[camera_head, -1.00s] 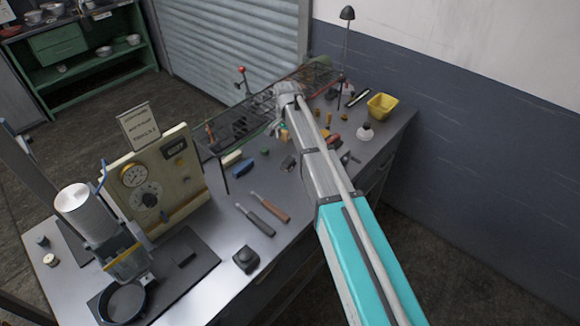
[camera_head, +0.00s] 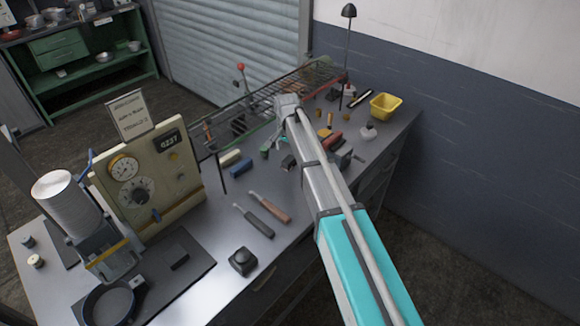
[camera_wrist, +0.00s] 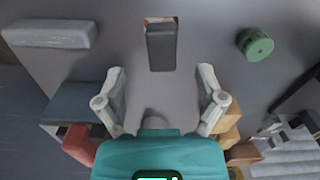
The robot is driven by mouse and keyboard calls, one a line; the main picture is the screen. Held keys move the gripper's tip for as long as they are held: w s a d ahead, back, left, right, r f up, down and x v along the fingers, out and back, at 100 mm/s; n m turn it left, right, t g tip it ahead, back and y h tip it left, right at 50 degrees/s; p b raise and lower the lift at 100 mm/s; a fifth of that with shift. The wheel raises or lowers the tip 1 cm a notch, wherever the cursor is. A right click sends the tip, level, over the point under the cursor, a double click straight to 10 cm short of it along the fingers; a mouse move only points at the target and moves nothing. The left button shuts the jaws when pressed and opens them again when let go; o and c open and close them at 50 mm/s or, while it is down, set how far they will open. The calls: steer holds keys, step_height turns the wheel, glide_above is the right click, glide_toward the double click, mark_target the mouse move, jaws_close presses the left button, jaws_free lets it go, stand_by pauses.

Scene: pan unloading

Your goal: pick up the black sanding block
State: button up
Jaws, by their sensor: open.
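The black sanding block (camera_wrist: 161,48) lies on the grey bench top in the wrist view, with a light brown strip at its far end. In the head view a small dark block (camera_head: 288,162), seemingly the same one, lies just left of my arm. My gripper (camera_wrist: 162,74) is open and empty. Its two fingers point toward the block, one to each side of its line, and the block lies mostly ahead of the fingertips.
A green cylinder (camera_wrist: 256,44) lies right of the block and a grey bar (camera_wrist: 48,34) to its left. A red piece (camera_wrist: 78,146) and a dark box (camera_wrist: 78,101) are near the left finger, tan pieces (camera_wrist: 228,128) near the right. A wire rack (camera_head: 240,118) stands along the bench's back.

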mark_target(289, 159)
steer(key=shift+f, duration=0.15)
stand_by(0.3)
steer(key=f+b, duration=0.3)
steer(key=shift+w+d, duration=0.1)
steer(key=shift+w, duration=0.25)
steer(key=shift+f+b, duration=1)
steer(key=shift+b, duration=0.05)
jaws_close()
steer(key=shift+r, duration=0.15)
steer(key=shift+r+p, duration=0.95)
steer(key=shift+p, duration=0.15)
steer(key=s+d+r+p, duration=0.3)
steer(key=s+r+p, duration=0.7)
steer(key=s, duration=0.3)
steer(key=shift+s+d+r+p, duration=0.2)
steer(key=shift+s+r+p, duration=0.1)
steer(key=shift+r+p, duration=0.15)
